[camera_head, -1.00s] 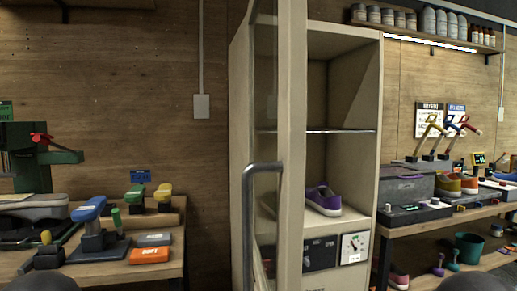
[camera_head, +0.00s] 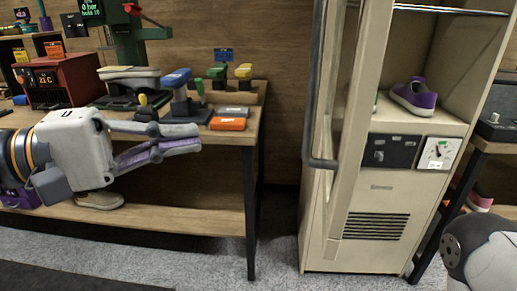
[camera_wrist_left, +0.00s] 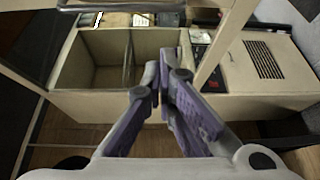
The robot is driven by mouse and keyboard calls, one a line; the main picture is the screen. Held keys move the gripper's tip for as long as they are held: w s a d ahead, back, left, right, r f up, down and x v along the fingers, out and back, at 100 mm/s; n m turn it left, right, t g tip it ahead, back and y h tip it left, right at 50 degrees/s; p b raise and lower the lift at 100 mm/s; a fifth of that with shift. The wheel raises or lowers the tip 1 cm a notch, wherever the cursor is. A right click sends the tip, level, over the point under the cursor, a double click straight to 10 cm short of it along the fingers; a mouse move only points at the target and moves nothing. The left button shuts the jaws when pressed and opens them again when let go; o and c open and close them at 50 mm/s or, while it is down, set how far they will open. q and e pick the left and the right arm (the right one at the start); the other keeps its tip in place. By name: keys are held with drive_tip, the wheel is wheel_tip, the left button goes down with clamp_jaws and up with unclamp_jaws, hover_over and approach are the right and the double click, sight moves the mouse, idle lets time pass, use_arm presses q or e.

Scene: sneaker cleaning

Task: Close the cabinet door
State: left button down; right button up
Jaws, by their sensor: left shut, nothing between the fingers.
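The cream cabinet (camera_head: 390,238) stands right of centre in the head view. Its glazed door (camera_head: 353,150) is open, swung out toward me and seen nearly edge-on. A grey bar handle (camera_head: 312,120) runs down the door's left side. My left gripper (camera_head: 198,137) points right, in front of the bench and left of the door, apart from the handle. Its fingers are shut and empty. In the left wrist view the closed fingers (camera_wrist_left: 165,68) point toward the cabinet (camera_wrist_left: 92,104), with a door frame bar (camera_wrist_left: 226,42) beside them. My right gripper is out of sight.
A purple sneaker (camera_head: 414,97) sits on the cabinet's shelf. The wooden bench (camera_head: 225,137) on the left carries brushes and tools, with a red machine (camera_head: 65,80) on it. Floor (camera_head: 277,235) shows between bench and cabinet. Another bench stands at the right edge.

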use_arm(q)
drive_tip(key=w+d+r, duration=0.1)
drive_tip(key=w+d, duration=0.2)
drive_tip(key=d, duration=0.8)
drive_tip(key=shift+d+r, duration=0.25)
drive_tip(key=shift+r, duration=0.05)
